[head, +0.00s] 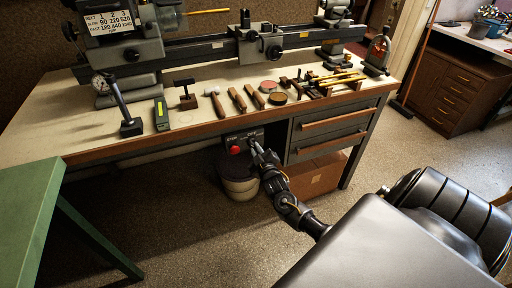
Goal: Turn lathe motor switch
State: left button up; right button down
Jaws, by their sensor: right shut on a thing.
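The lathe motor switch box (243,135) is a small dark box under the front edge of the bench, left of the drawers. It has a red button (235,150) on its lower left. My right gripper (256,147) reaches up to the right part of the box from below. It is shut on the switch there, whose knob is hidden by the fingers. The lathe (200,51) stands along the back of the bench. My left gripper is not in view.
Drawers (325,122) are right of the switch. A bucket (238,183) stands below it. A green table (30,205) is at left. Floor in front is open.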

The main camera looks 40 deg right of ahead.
dwell(0.3)
jog(key=c, duration=1.4)
grip_release()
jog(key=shift+c, duration=0.2)
jog(key=v, duration=1)
jog(key=shift+s+a, duration=0.2)
jog(key=shift+s, duration=0.1)
